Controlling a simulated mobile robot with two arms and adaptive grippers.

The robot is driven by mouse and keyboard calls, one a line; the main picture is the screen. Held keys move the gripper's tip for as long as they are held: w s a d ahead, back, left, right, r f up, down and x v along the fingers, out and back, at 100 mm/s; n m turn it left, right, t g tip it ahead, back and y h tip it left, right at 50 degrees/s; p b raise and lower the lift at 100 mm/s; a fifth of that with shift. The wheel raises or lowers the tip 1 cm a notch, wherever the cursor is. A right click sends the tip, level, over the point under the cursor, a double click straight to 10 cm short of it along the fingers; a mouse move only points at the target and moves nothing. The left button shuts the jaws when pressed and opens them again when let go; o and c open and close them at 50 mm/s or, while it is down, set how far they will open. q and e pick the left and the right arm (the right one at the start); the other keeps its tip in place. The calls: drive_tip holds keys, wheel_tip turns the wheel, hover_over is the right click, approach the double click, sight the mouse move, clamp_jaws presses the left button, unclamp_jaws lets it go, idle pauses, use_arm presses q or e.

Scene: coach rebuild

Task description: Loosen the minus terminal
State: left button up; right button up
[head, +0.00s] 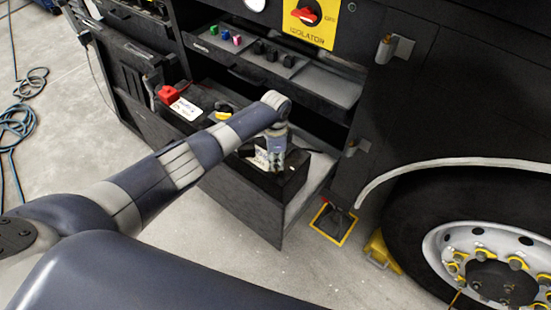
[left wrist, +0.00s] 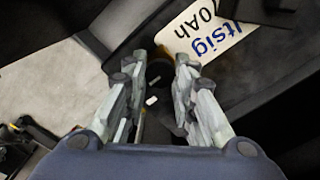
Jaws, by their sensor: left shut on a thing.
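My left gripper (head: 266,158) is over the right end of the black battery (head: 292,182) in the low open compartment; my own wrist partly hides it in the head view. In the left wrist view, its two fingers (left wrist: 162,66) close around a small dark thing, which looks like the minus terminal (left wrist: 160,82). The terminal is in shadow and its details cannot be told. A white label with dark lettering (left wrist: 208,28) lies just beyond the fingertips on the battery top. A red terminal cover (head: 168,94) sits at the far left end. My right gripper is not in view.
Above is a drawer tray (head: 300,70) with small coloured parts. The yellow isolator panel with a red switch (head: 307,14) is higher up. A wheel (head: 490,250) and a yellow chock (head: 378,250) stand at the right. Blue hose (head: 20,125) lies on the left floor.

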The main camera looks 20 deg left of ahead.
use_arm(q)
drive_tip(key=o, duration=1.1)
drive_tip(key=shift+r, duration=0.1)
wheel_tip(320, 180, up, 12)
drive_tip(key=shift+f, duration=0.1)
